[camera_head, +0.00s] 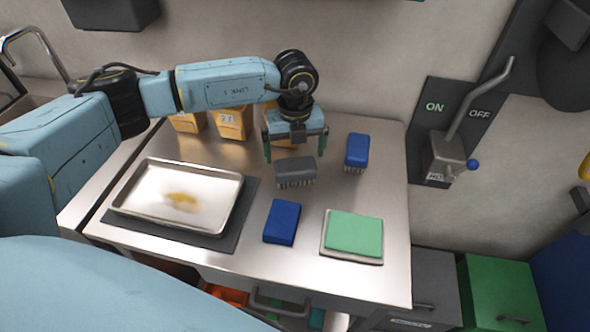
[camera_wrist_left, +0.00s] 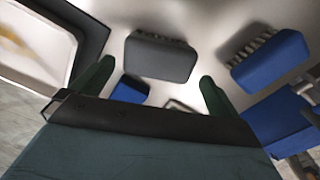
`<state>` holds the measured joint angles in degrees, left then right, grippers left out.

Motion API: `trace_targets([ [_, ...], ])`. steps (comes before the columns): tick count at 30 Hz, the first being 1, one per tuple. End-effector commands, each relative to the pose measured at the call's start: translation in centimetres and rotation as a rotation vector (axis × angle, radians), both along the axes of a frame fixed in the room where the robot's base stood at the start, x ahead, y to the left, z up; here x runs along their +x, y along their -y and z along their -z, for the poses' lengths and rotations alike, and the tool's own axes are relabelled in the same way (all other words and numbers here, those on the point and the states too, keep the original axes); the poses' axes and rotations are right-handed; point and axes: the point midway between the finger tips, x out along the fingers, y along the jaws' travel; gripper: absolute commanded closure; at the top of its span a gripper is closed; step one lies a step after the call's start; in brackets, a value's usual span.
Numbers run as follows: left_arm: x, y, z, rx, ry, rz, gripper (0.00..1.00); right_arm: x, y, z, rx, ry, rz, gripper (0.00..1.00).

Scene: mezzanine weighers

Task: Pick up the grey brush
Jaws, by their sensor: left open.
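The grey brush (camera_head: 296,172) lies on the steel table with its dark bristles showing along its near side. My left gripper (camera_head: 296,150) is open and empty, just behind and above the brush in the head view. In the left wrist view the grey brush (camera_wrist_left: 160,57) sits ahead of the two green fingertips (camera_wrist_left: 155,78), roughly between them and apart from them. My right gripper is not in either view.
A blue brush (camera_head: 357,150) stands right of the grey one. A blue block (camera_head: 281,222) and a green pad on a small tray (camera_head: 324,254) lie nearer. A metal tray (camera_head: 133,208) sits left on a dark mat. Yellow boxes (camera_head: 230,124) stand behind.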

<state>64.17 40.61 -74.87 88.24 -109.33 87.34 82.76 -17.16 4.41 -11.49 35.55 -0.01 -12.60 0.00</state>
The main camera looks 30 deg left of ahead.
Motion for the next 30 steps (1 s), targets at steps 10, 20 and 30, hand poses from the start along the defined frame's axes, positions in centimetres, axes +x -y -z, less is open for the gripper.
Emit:
trace_targets([
  [10, -0.3, 0.0, 3.3, -0.001, -0.003, 0.001, 0.0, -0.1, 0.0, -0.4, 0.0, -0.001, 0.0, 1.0],
  [20, -0.2, 0.1, 6.7, -0.002, 0.0, 0.002, 0.0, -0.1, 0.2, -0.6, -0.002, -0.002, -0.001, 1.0],
  [30, -0.2, 0.1, 6.7, -0.003, 0.001, 0.002, 0.21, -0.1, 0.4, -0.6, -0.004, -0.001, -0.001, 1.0],
])
